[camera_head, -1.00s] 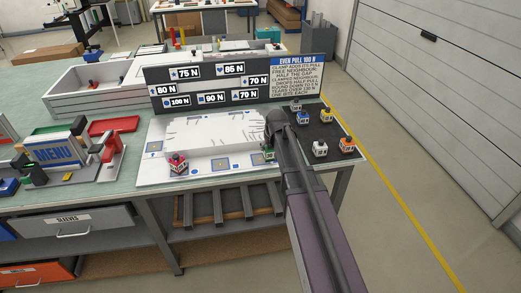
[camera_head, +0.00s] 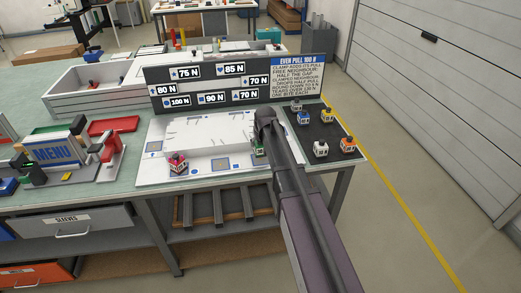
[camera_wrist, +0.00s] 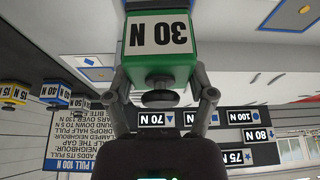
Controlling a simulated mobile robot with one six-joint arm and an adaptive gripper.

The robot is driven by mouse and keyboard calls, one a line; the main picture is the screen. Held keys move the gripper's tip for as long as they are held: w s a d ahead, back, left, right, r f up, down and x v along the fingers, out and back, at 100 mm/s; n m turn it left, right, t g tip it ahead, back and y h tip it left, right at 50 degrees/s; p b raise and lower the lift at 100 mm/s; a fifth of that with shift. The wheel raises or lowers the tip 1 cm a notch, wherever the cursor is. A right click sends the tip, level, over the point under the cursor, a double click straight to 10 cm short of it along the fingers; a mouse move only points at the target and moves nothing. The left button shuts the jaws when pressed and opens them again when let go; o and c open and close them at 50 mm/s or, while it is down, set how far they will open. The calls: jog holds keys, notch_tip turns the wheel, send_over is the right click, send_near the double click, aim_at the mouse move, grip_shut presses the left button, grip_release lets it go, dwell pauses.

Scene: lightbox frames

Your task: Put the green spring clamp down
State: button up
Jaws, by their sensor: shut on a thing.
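The green spring clamp (camera_wrist: 160,65) is a green block with a white "30 N" face, upside down in the wrist view. My gripper (camera_wrist: 160,90) is shut on it, a finger on each side of its dark knob. In the head view the clamp (camera_head: 259,151) shows small below my gripper, at the right part of the white board (camera_head: 152,175). I cannot tell whether it touches the board. My arm hides part of that area.
A red clamp (camera_head: 178,164) stands at the board's front left. Several clamps, one orange (camera_head: 347,145) and one blue (camera_head: 303,118), stand on a dark mat (camera_head: 333,130) at right. A sign panel (camera_head: 215,85) rises behind the board.

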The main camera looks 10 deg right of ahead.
aim_at(260, 148)
jog(key=shift+f+b, duration=1.15)
jog(key=shift+f, duration=0.35)
jog(key=shift+f, duration=0.1)
jog(key=o, duration=1.3)
jog(key=shift+c, duration=0.2)
jog(key=p+v, duration=1.1)
jog(key=v, duration=0.1)
jog(key=shift+s, duration=0.1)
jog(key=s+f+g, duration=0.1)
jog(key=s+g, duration=0.3)
jog(key=s, duration=2.1)
jog(key=shift+m+g, duration=0.3)
jog(key=shift+m, duration=0.1)
